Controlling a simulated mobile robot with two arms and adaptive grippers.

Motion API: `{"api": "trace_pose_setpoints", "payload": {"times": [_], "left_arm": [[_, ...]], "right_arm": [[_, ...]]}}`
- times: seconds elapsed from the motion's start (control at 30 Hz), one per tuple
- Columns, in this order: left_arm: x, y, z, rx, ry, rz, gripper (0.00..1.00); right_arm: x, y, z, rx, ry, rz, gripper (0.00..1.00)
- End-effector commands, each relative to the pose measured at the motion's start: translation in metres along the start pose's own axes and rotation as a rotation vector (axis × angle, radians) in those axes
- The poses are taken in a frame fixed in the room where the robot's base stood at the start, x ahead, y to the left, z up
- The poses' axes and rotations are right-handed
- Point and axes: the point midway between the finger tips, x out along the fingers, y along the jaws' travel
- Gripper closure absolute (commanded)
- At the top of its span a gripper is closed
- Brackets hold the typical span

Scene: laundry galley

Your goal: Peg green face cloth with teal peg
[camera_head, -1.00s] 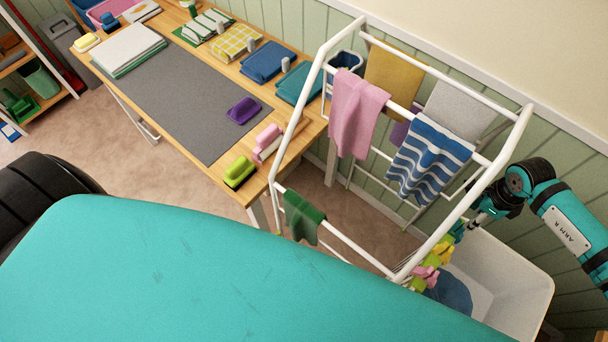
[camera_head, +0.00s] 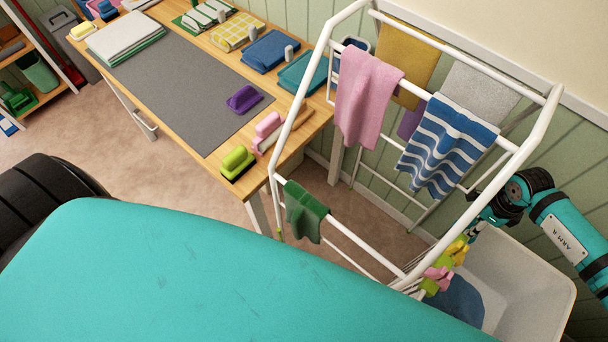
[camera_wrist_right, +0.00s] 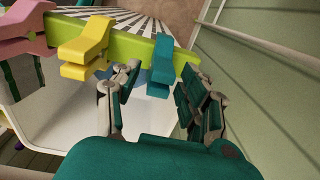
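The green face cloth (camera_head: 304,211) hangs over a low front rail of the white drying rack (camera_head: 452,232), left of its near corner. No peg shows on it. The teal peg (camera_wrist_right: 161,66) is clipped on a lime-green strip (camera_wrist_right: 125,47) at the right end of a row of pegs, seen in the right wrist view. My right gripper (camera_wrist_right: 158,76) is open, with its fingers on either side of the teal peg and gaps showing. In the head view my right gripper (camera_head: 488,213) is beside the rack's right end, partly hidden by it. My left gripper is not in view.
Yellow (camera_wrist_right: 84,48) and pink (camera_wrist_right: 22,32) pegs sit left of the teal peg. A white bin (camera_head: 545,290) stands below. Pink (camera_head: 365,95) and striped (camera_head: 446,145) cloths hang on the rack. A teal surface (camera_head: 200,270) fills the foreground.

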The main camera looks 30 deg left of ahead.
Motion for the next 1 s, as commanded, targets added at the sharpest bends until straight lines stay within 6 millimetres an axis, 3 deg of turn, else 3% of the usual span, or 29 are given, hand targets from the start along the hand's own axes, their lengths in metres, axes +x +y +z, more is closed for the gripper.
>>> {"api": "trace_pose_setpoints", "payload": {"times": [0.03, 0.3, 0.63, 1.0], "left_arm": [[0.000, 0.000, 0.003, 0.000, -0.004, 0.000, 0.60], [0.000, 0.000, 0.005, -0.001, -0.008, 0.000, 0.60], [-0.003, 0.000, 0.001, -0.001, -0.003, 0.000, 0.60], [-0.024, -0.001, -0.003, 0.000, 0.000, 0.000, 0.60]], "right_arm": [[0.000, 0.000, 0.000, 0.000, 0.000, 0.000, 0.64], [0.000, 0.000, 0.000, 0.000, 0.000, 0.000, 0.99], [-0.004, 0.000, 0.000, 0.000, 0.000, 0.000, 1.00], [-0.034, 0.000, 0.000, 0.000, 0.000, -0.001, 1.00]]}}
